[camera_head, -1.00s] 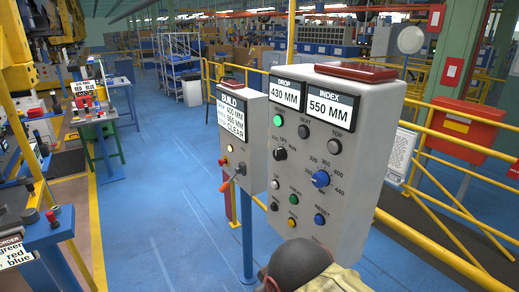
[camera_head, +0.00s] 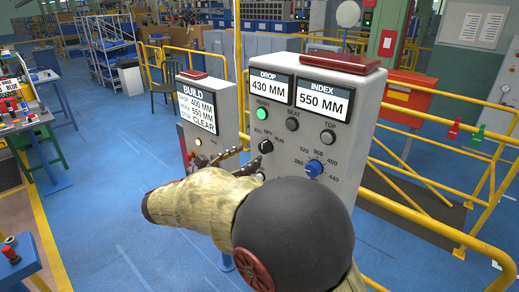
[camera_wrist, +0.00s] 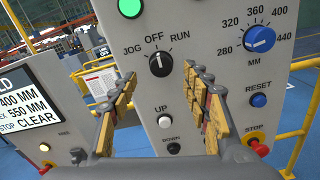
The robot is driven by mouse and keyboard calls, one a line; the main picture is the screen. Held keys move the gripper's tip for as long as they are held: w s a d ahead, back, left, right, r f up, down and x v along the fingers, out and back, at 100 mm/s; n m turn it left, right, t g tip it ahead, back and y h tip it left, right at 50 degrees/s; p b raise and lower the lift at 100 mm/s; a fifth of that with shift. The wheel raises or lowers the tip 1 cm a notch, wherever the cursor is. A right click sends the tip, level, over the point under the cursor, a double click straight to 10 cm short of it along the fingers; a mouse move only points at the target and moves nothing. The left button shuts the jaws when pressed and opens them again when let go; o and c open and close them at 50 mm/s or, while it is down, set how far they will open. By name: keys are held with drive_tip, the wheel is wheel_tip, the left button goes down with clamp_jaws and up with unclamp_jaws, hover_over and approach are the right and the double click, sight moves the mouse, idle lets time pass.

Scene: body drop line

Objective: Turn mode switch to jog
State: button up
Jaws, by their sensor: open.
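The mode switch (camera_wrist: 160,63) is a black knob on the grey control box, with JOG at its left, OFF above and RUN at its right. Its white mark points up, roughly at OFF. It also shows in the head view (camera_head: 265,147). My gripper (camera_wrist: 160,80) is open, its yellow-padded fingers on either side of and below the knob, with nothing between them. I cannot tell how far the fingertips stand off the panel. In the head view my arm covers the lower part of the box, and my gripper (camera_head: 236,158) is left of the knob.
A green lit button (camera_wrist: 131,7) is above the switch, and a blue dial (camera_wrist: 259,39) is to its right. The UP button (camera_wrist: 164,122), DOWN button (camera_wrist: 173,148), blue RESET button (camera_wrist: 259,100) and STOP knob (camera_wrist: 258,147) are lower. The BUILD box (camera_head: 204,110) stands left.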

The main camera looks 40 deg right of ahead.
sight(262, 148)
drive_tip(key=d, duration=0.6)
drive_tip(key=shift+w+d+b, duration=0.2)
drive_tip(key=shift+d+b, duration=0.1)
drive_tip(key=shift+b, duration=0.05)
drive_tip(key=shift+c, duration=0.9)
drive_tip(key=c, duration=1)
